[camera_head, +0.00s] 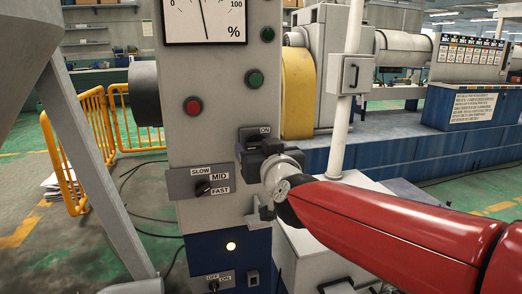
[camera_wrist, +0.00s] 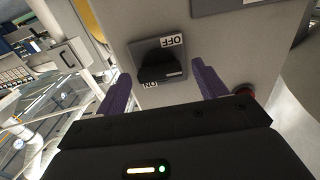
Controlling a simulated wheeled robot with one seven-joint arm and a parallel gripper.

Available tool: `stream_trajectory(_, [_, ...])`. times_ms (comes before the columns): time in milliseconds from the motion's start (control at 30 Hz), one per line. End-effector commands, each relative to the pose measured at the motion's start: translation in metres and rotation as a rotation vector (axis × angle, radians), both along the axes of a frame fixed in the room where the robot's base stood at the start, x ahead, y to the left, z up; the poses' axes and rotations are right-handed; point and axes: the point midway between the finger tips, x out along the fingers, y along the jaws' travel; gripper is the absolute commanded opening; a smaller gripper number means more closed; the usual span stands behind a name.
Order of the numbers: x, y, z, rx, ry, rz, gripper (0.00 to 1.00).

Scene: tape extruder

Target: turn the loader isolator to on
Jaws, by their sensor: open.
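A black rotary switch (camera_wrist: 158,68) sits on a dark square plate on the grey panel, with OFF and ON labels upside down in the wrist view. Its handle lies roughly crosswise in that view. In the head view only the plate's ON label (camera_head: 265,131) shows clearly, as my gripper (camera_head: 256,145) covers the rest. My gripper's purple fingers are open, one on each side of the switch handle, with visible gaps. I cannot tell their depth relative to the handle. No label reading "loader isolator" is legible.
Below are a SLOW/MID/FAST selector (camera_head: 203,188) and another OFF/ON switch (camera_head: 214,282). A red button (camera_head: 193,106) and green buttons (camera_head: 254,79) are above. A white post (camera_head: 347,90) stands to the right, and a yellow railing (camera_head: 95,130) to the left.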

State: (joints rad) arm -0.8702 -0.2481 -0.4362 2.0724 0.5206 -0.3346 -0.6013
Motion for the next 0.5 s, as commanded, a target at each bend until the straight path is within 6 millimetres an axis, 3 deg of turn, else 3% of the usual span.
stream_trajectory(67, [-0.0002,-0.0001,0.0001,0.000,0.000,0.000,0.71])
stream_trajectory(400, [-0.0004,0.0000,0.0000,0.000,0.000,0.000,0.26])
stream_trajectory(500, [-0.0005,0.0000,-0.0001,0.002,0.001,0.000,0.26])
